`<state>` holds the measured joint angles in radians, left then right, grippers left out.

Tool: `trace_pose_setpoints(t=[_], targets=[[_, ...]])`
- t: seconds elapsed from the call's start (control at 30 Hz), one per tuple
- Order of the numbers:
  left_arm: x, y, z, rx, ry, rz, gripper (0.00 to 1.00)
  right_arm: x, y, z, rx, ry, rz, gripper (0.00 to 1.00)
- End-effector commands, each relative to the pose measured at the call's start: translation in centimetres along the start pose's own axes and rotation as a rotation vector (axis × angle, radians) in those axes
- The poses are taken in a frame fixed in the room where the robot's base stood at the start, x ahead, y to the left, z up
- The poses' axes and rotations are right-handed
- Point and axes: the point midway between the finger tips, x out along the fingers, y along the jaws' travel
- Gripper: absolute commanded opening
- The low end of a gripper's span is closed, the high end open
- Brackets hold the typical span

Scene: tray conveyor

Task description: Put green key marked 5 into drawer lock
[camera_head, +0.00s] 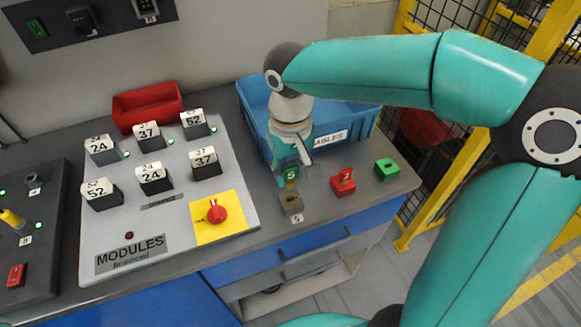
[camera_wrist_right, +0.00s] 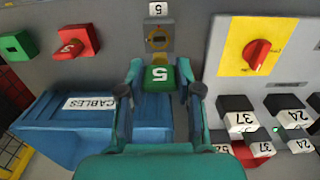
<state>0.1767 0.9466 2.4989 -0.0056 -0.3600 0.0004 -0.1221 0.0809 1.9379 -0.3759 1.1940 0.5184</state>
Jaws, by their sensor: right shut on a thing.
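The green key marked 5 (camera_head: 291,174) is in my right gripper (camera_head: 294,168), which is shut on it. In the right wrist view the green key (camera_wrist_right: 160,75) sits between the fingertips of the gripper (camera_wrist_right: 159,82), its 5 facing the camera. The grey drawer lock (camera_head: 291,204) stands on the bench top just below the key, with a label 5 in front. In the wrist view the lock (camera_wrist_right: 158,40) shows a brass-coloured face just beyond the key. I cannot tell whether the key's tip touches the lock. My left gripper is not in view.
A red block with a red key (camera_head: 343,181) and a green block (camera_head: 387,168) stand right of the lock. A blue CABLES bin (camera_head: 361,126) is behind the gripper. The MODULES board (camera_head: 165,225) with a red knob (camera_head: 217,212) is left. The drawer handle (camera_head: 315,262) is below.

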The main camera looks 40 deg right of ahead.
Motion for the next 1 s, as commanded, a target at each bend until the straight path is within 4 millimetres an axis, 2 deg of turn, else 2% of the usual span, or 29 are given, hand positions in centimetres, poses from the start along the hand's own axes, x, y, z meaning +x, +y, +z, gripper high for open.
trace_pose_setpoints(t=[0.1,0.33,1.0], targets=[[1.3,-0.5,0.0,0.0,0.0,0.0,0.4,1.6,0.1,0.0,0.002,0.0,0.0,0.0],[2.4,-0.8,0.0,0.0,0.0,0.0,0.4,3.0,0.1,0.0,0.004,0.0,0.0,0.0],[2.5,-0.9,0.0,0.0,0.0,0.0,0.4,3.3,0.2,0.1,0.005,0.001,0.0,0.0]])
